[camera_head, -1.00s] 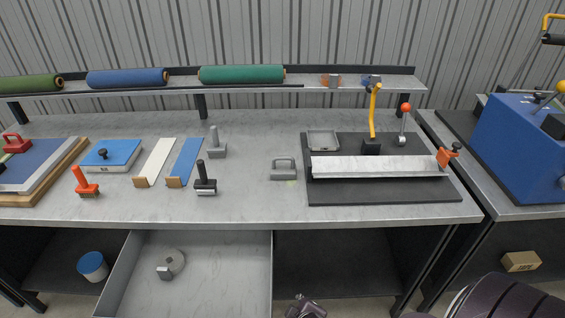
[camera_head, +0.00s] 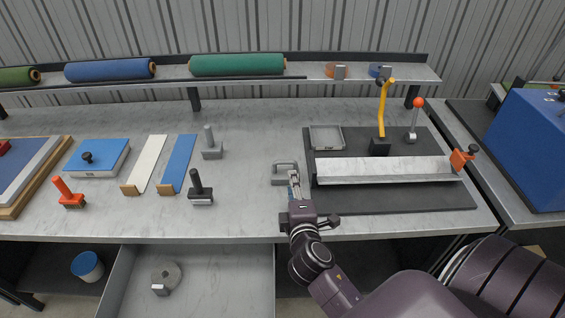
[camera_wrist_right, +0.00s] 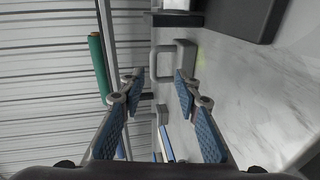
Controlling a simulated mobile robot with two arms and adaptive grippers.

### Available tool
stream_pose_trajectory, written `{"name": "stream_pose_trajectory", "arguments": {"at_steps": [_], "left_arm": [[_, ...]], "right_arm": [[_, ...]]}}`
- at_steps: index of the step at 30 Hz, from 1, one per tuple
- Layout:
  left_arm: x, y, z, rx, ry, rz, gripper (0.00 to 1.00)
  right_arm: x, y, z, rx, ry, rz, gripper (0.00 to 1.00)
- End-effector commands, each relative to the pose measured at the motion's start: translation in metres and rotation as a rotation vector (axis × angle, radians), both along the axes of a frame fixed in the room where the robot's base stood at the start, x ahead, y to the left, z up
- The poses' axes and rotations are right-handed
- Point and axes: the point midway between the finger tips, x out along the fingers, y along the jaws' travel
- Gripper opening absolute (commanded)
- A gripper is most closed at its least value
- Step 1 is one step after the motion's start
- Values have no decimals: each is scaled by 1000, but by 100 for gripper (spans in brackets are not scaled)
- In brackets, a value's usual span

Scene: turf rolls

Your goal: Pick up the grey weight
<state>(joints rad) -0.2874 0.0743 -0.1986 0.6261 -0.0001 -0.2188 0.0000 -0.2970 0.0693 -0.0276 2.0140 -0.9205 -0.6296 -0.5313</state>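The grey weight (camera_head: 281,180), a block with a loop handle, sits on the workbench just left of the black mat. My right gripper (camera_head: 295,180) reaches over the bench's front edge and is close beside the weight, partly covering its right side. In the right wrist view the gripper (camera_wrist_right: 158,80) is open. The weight (camera_wrist_right: 186,58) and its handle stand ahead of the fingertips, with nothing held between the fingers. I cannot tell whether a finger touches it. My left gripper is not in view.
The black mat (camera_head: 400,201) to the right carries a long metal bar (camera_head: 385,169), a grey tray (camera_head: 326,138) and a yellow lever (camera_head: 383,110). A black-handled tool (camera_head: 198,190) and a grey upright-handled tool (camera_head: 210,145) stand to the left. An open drawer (camera_head: 225,280) is below.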

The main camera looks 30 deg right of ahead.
Motion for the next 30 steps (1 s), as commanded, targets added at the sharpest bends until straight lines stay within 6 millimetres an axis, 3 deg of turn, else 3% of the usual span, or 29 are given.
{"name": "stream_pose_trajectory", "arguments": {"at_steps": [5,13,17,22,27,30], "left_arm": [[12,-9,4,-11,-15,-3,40],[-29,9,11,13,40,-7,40],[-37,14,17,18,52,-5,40],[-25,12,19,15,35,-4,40],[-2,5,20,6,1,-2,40],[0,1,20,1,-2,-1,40]], "right_arm": [[14,-3,2,-34,-4,15,30],[40,-14,-1,-32,-4,14,30],[58,-20,-3,-31,-2,13,30],[73,-27,-9,-29,-2,13,30],[75,-29,-11,-28,-2,14,30],[75,-29,-11,-29,-3,14,30]]}}
